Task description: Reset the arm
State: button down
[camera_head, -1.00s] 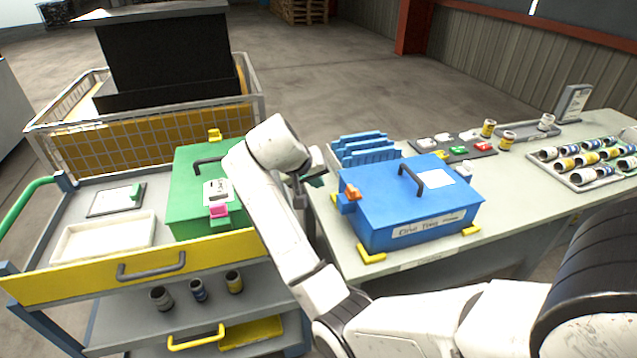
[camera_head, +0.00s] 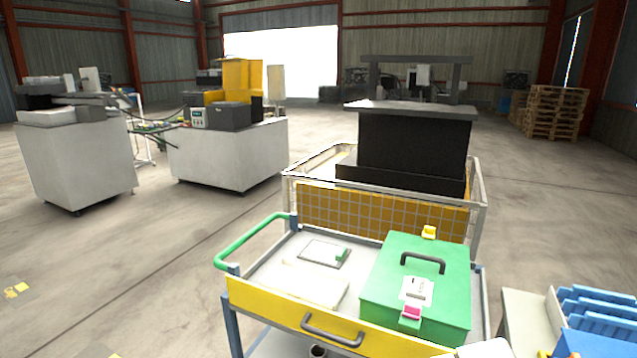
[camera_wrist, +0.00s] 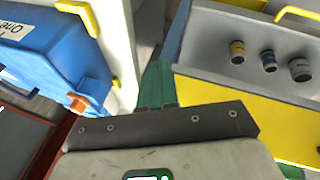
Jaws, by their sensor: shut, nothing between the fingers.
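My gripper (camera_wrist: 156,84) shows in the wrist view with its green fingers together and nothing between them. It hangs at the gap between the blue box (camera_wrist: 45,45) on the left and the yellow-fronted trolley (camera_wrist: 215,110) on the right. It touches neither as far as I can see. In the head view only a small white piece of my arm shows at the bottom edge, and the gripper is out of that picture.
The trolley carries a green box (camera_head: 375,285) with a black handle and a white tray (camera_head: 305,288). Behind it stands a wire-sided cart (camera_head: 385,212) with a black block. Blue racks (camera_head: 600,305) are at lower right. Open floor (camera_head: 170,260) lies to the left.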

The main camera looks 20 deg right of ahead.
jog(key=s+a+f+n+y, duration=0.2)
jog(key=s+a+f+n, duration=0.1)
jog(key=s+a, duration=0.4)
jog(key=s+a+f+n+y, duration=0.2)
jog(key=s+a+f, duration=0.3)
jog(key=a, duration=0.6)
jog(key=shift+s+n+y, duration=0.4)
jog(key=shift+s+n, duration=0.2)
jog(key=shift+s, duration=0.4)
jog(key=shift+d+f, duration=0.1)
